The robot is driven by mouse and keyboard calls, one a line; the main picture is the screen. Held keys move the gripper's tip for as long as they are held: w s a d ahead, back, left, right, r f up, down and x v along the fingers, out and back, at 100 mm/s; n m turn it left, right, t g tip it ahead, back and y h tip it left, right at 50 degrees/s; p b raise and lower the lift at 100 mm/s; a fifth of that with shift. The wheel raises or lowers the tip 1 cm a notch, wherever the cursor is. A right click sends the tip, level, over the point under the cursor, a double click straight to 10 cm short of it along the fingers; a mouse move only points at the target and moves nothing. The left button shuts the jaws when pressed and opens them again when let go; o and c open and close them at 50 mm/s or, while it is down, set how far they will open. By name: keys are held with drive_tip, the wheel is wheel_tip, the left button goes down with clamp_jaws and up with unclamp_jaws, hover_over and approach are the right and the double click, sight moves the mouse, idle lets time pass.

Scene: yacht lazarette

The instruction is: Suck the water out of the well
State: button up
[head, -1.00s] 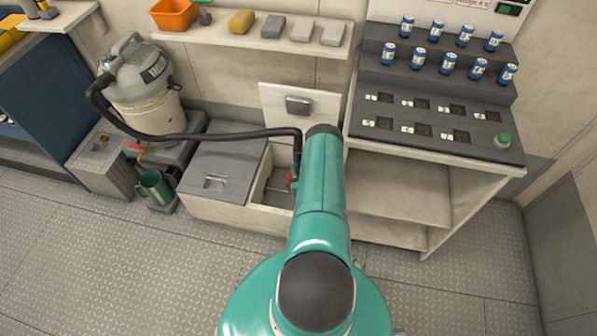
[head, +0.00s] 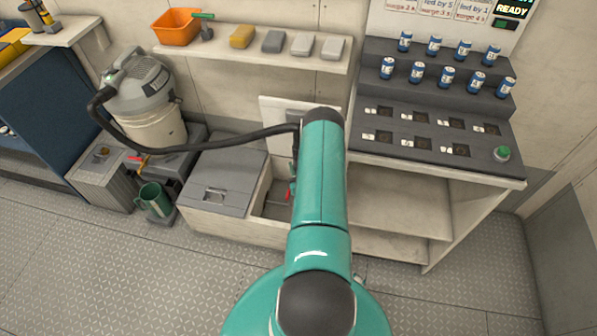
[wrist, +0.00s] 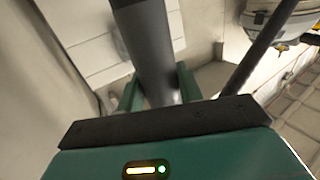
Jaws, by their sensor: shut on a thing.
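A grey wet vacuum (head: 145,90) stands at the left in the head view. Its black hose (head: 215,142) runs right to the end of my arm, above the well. The well (head: 274,204) is the open compartment beside a grey lid (head: 222,182); I cannot make out water in it. My gripper (wrist: 160,90) is shut on a dark tube (wrist: 150,45) in the wrist view, apparently the hose's nozzle. In the head view my arm hides most of the gripper and part of the well. The tube's lower end is not clear.
A counter with blue cans (head: 447,73) and a green button (head: 502,153) stands at the right. A shelf (head: 250,55) with an orange bin (head: 176,26) and sponges is above. The floor in front is clear.

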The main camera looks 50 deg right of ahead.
sight(296, 157)
wheel_tip(296, 157, up, 8)
drive_tip(key=shift+f, duration=0.2)
idle(0.4)
idle(0.5)
drive_tip(key=shift+w+a, duration=0.4)
drive_tip(key=shift+w, duration=0.05)
drive_tip(key=w+a+r+n+t+y, duration=0.1)
drive_tip(key=w+a+r+n+y, duration=0.3)
drive_tip(key=a, duration=0.7)
drive_tip(key=w+a+m+t+y, duration=0.1)
drive_tip(key=w+a, duration=0.6)
drive_tip(key=a, duration=0.3)
drive_tip(key=w+a+r+n+t+y, duration=0.1)
drive_tip(key=w+a+r+n+y, duration=0.3)
drive_tip(key=a, duration=0.7)
drive_tip(key=w+a+r+y, duration=0.1)
drive_tip(key=w+a+y, duration=0.1)
drive_tip(key=a, duration=1.1)
drive_tip(key=shift+n+t, duration=0.3)
drive_tip(key=shift+t, duration=0.1)
drive_tip(key=shift+d+r, duration=0.1)
drive_tip(key=shift+d, duration=0.1)
